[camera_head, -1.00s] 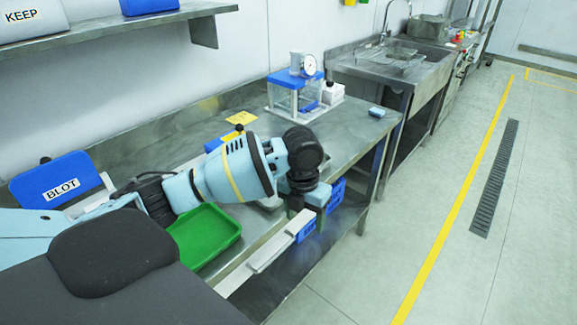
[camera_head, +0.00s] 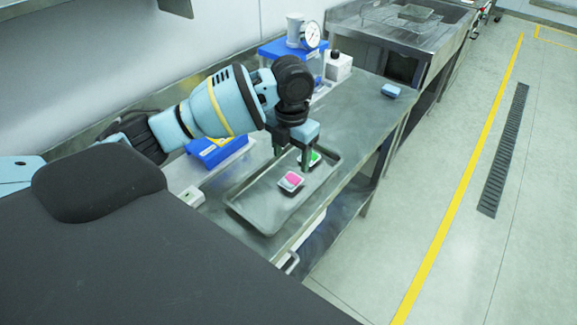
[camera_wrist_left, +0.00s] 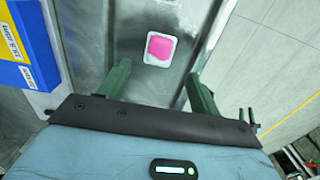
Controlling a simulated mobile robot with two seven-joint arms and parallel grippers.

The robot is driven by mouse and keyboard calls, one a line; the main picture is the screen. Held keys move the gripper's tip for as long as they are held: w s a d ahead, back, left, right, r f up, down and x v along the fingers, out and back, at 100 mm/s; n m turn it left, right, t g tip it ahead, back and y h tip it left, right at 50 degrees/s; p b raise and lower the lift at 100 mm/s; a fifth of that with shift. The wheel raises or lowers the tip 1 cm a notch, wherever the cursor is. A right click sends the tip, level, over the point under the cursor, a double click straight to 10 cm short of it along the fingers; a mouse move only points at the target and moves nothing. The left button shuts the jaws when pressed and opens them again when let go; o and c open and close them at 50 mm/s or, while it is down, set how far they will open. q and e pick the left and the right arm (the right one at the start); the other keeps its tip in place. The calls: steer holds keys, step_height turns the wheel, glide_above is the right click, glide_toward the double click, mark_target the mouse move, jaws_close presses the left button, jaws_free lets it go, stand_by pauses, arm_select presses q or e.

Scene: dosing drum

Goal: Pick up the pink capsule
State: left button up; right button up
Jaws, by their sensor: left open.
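The pink capsule (camera_head: 292,179) sits in a small white holder on a grey metal tray (camera_head: 250,213) on the bench. In the left wrist view the pink capsule (camera_wrist_left: 160,47) lies ahead of the fingers, roughly between their lines. My left gripper (camera_head: 306,158) is over the tray, just beyond the capsule in the head view. It is open and empty, with both green fingers (camera_wrist_left: 156,82) apart in the wrist view. The capsule is apart from the fingers.
A blue box (camera_head: 218,150) stands left of the tray. A dial gauge (camera_head: 312,36) on a clear case stands behind. A small blue block (camera_head: 391,90) lies near the bench edge.

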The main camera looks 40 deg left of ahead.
mark_target(291, 178)
arm_select(q)
steer(key=shift+w+a, duration=0.25)
steer(key=shift+r, duration=0.1)
steer(key=shift+s+d, duration=0.1)
steer(key=shift+f, duration=0.35)
steer(key=shift+s+d+f, duration=0.1)
steer(key=shift+f, duration=3.45)
steer(key=c, duration=1)
